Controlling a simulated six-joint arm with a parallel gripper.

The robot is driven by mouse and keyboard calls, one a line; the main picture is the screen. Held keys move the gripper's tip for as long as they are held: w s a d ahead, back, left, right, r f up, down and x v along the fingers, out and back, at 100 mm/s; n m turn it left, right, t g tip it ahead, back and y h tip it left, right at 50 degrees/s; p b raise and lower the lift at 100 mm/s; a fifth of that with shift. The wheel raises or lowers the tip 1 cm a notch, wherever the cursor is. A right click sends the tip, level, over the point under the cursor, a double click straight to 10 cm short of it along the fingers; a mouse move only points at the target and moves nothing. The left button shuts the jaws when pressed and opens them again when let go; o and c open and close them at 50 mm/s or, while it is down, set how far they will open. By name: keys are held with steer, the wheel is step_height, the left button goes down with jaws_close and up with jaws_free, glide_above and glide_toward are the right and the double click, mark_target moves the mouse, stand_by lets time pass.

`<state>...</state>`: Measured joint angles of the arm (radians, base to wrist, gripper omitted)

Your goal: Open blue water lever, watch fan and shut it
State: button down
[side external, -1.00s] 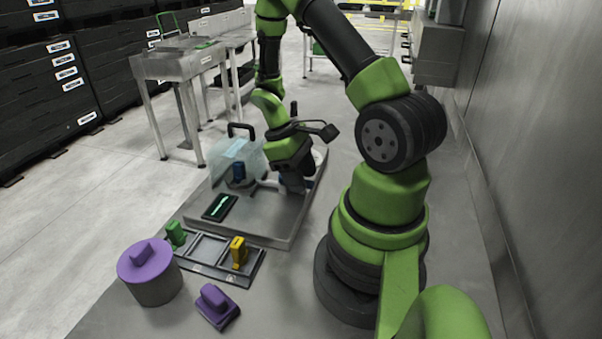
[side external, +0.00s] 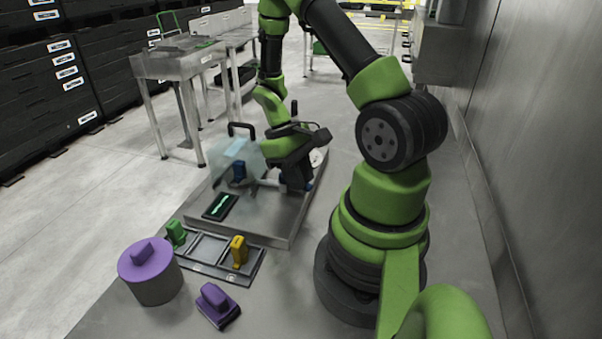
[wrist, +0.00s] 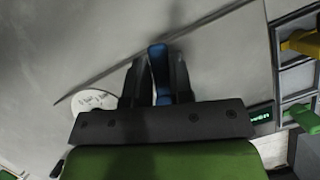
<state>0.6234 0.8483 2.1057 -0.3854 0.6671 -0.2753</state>
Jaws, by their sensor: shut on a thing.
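The blue lever (wrist: 158,58) shows between the two dark fingers of my gripper (wrist: 157,78) in the wrist view. The gripper is shut on it. In the side view my gripper (side external: 298,180) points down at the right part of the grey tray (side external: 268,228), and only a little blue shows beside the fingers. A white round disc, possibly the fan or a dial, lies near the gripper in the wrist view (wrist: 92,102); I cannot tell whether it turns.
A rack with green (side external: 176,233) and yellow (side external: 239,251) pieces, a purple-lidded pot (side external: 150,275) and a purple block (side external: 217,303) stand in front.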

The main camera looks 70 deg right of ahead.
steer(key=m, duration=0.2)
steer(key=a+m+y, duration=0.1)
steer(key=shift+w+m+t, duration=0.3)
steer(key=shift+m+t, duration=0.1)
steer(key=m, duration=0.1)
steer(key=w+m+t+y, duration=0.1)
steer(key=m, duration=0.1)
steer(key=shift+a+m, duration=0.3)
steer(key=shift+a, duration=0.1)
steer(key=m, duration=0.1)
steer(key=m+t, duration=0.1)
steer(key=w+m, duration=0.1)
steer(key=shift+a+m+y, duration=0.25)
steer(key=shift+m+y, duration=0.05)
steer(key=shift+y, duration=0.1)
steer(key=shift+w+a+m+t, duration=0.1)
steer(key=shift+w+m+t, duration=0.25)
steer(key=shift+m, duration=0.5)
steer(key=shift+w+m+t, duration=0.15)
steer(key=shift+m+t, duration=0.3)
steer(key=shift+m, duration=0.4)
steer(key=c, duration=1)
jaws_free()
steer(key=v, duration=1)
